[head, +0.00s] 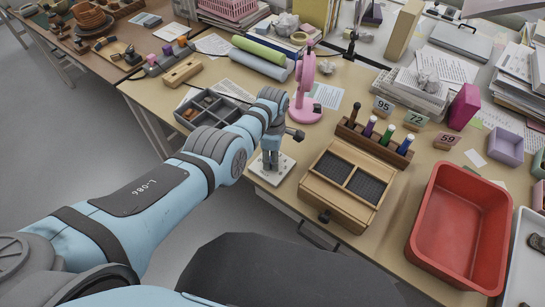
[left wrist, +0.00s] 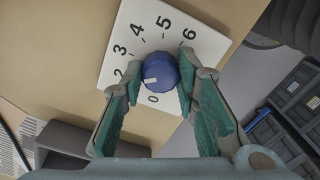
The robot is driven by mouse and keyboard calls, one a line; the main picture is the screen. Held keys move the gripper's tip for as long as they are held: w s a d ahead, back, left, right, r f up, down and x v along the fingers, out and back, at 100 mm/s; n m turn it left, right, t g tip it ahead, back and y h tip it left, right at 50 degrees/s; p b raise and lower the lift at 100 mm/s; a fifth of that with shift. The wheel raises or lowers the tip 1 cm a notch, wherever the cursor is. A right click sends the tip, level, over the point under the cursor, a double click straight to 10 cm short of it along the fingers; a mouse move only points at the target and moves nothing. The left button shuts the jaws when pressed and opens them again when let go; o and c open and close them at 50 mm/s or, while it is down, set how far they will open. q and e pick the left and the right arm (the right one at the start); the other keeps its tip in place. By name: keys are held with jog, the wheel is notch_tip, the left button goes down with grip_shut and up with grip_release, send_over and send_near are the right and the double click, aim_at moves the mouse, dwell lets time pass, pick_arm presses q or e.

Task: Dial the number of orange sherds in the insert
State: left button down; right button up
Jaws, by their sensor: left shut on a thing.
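My left gripper (head: 270,165) is shut on the blue knob (left wrist: 160,72) of a white dial plate (head: 283,172) at the table's front edge. In the left wrist view the plate (left wrist: 185,48) shows 0 and 2 to 6; the spot between 0 and 2 is behind a finger. The knob's white mark faces lower left, roughly between 0 and 2; the exact number is unclear. A grey divided tray (head: 234,103) stands left of the arm, with a small brownish piece (head: 190,114) in it. I cannot tell whether this tray is the insert. My right gripper is out of view.
A wooden box (head: 373,218) with two dark compartments stands right of the dial. Behind it are a rack of coloured markers (head: 350,130), a pink stand (head: 304,103) and number cards (head: 383,104). A red bin (head: 510,215) fills the right side.

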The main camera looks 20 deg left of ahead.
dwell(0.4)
pick_arm(q)
jog(key=c, duration=1.2)
grip_release()
jog(key=shift+r, duration=0.1)
jog(key=r, duration=1.1)
jog(key=shift+w+r, duration=0.2)
jog(key=shift+r, duration=0.2)
